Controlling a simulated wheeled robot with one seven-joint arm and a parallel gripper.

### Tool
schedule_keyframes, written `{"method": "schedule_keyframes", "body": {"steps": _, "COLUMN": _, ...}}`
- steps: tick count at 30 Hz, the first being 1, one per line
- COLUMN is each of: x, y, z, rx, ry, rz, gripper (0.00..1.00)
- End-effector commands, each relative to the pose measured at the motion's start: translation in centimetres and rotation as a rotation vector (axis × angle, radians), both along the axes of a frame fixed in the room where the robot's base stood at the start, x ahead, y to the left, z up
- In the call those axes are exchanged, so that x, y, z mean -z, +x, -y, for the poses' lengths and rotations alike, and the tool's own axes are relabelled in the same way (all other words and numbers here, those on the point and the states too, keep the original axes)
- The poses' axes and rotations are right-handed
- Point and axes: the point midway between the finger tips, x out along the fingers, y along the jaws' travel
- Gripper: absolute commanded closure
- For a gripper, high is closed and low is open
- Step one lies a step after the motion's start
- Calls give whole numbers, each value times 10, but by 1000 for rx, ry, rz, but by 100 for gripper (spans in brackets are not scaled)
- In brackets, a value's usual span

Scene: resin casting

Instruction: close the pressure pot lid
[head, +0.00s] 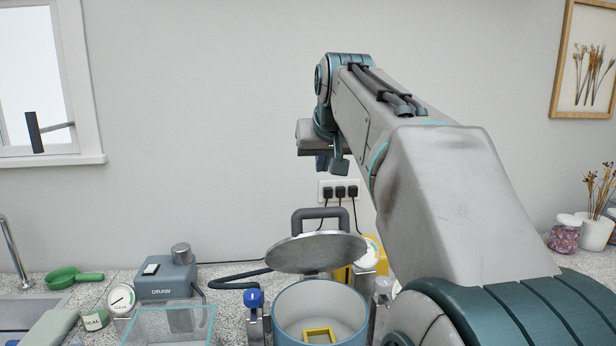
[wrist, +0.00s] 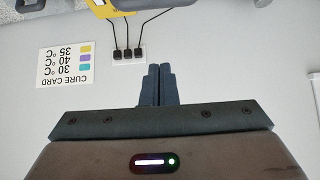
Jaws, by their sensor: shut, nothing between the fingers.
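The pressure pot (head: 290,318) stands on the counter at the bottom centre of the head view, its mouth uncovered. Its round metal lid (head: 316,253) is raised and tilted at the back of the rim, with a dark bar handle (head: 298,222) on it. A yellow square frame (head: 318,334) lies inside the pot. My gripper (head: 322,163) is above the lid handle in the picture, apart from it. In the wrist view my gripper (wrist: 159,72) has its fingers together and empty, with the wall behind. The lid is not recognisable there.
A blue-knobbed clamp (head: 253,299) stands at the pot's left. A clear box (head: 170,325), a gauge (head: 121,300) and a pump unit (head: 166,278) are further left. A yellow object (head: 343,274) is behind the lid. Wall sockets (head: 339,192) and a cure card (wrist: 66,65) are on the wall.

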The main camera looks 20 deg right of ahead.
Motion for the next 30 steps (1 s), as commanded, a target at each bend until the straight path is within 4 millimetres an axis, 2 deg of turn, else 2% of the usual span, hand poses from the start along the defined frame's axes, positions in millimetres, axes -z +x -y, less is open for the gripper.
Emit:
{"method": "schedule_keyframes", "body": {"steps": 14, "x": 71, "y": 62, "z": 18, "rx": 1, "ry": 2, "rz": -6, "gripper": 100}}
{"method": "schedule_keyframes", "body": {"steps": 15, "x": 71, "y": 53, "z": 15, "rx": 1, "ry": 3, "rz": -1, "gripper": 100}}
{"method": "schedule_keyframes", "body": {"steps": 21, "x": 80, "y": 33, "z": 9, "rx": -1, "ry": 2, "rz": -3, "gripper": 100}}
{"method": "schedule_keyframes", "body": {"steps": 30, "x": 84, "y": 26, "z": 7, "rx": -1, "ry": 1, "rz": -2, "gripper": 100}}
